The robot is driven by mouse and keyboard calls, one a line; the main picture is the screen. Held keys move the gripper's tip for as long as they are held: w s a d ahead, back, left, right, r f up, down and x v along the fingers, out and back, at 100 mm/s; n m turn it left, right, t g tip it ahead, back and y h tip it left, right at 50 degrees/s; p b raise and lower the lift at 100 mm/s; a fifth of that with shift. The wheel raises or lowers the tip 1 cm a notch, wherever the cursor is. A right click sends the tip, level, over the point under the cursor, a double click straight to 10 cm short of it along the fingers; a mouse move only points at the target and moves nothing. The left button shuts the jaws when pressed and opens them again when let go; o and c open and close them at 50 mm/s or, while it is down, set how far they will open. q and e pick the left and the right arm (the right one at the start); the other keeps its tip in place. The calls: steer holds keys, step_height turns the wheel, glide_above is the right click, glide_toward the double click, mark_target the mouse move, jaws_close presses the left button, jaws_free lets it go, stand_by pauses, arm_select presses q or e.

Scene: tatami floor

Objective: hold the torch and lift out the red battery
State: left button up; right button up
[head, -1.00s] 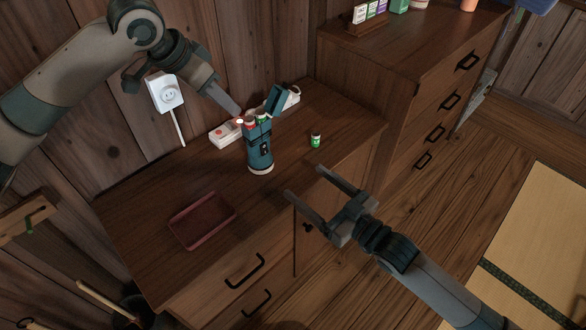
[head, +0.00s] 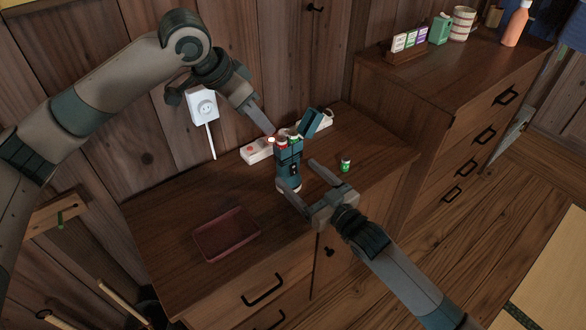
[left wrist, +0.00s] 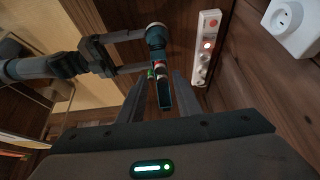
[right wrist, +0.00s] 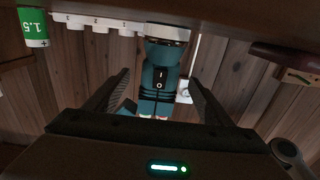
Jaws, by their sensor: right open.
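The teal torch (head: 288,170) stands upright on the cabinet top, its hinged lid (head: 312,122) open. Several battery ends show in its top, among them the red battery (head: 282,141). My left gripper (head: 272,132) is just above the torch's open top; its fingers look apart in the left wrist view, with the torch's top and lid (left wrist: 164,93) between or just beyond them. My right gripper (head: 298,177) is open, with its fingers on either side of the lower torch. The torch body with its switch shows between them in the right wrist view (right wrist: 160,77). Contact cannot be told.
A dark red tray (head: 227,236) lies at the cabinet's front left. A loose green battery (head: 346,163) stands right of the torch. A white power strip (head: 257,150) lies behind, below a wall socket (head: 204,104). A taller chest (head: 440,85) stands at right.

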steer(key=shift+x, duration=1.8)
steer(key=c, duration=1.3)
arm_select(q)
steer(key=shift+o, duration=1.4)
arm_select(e)
steer(key=shift+c, duration=0.5)
arm_select(q)
steer(key=w+d+r+g+y, duration=0.3)
steer(key=d+r+y, duration=0.1)
steer(key=d+r, duration=0.1)
steer(key=shift+w+r+n+y, duration=0.15)
steer(key=shift+r+n+y, duration=0.1)
steer(key=shift+n+y, duration=0.05)
steer(key=shift+f, duration=0.15)
glide_above(282, 138)
steer(key=shift+f, duration=3.3)
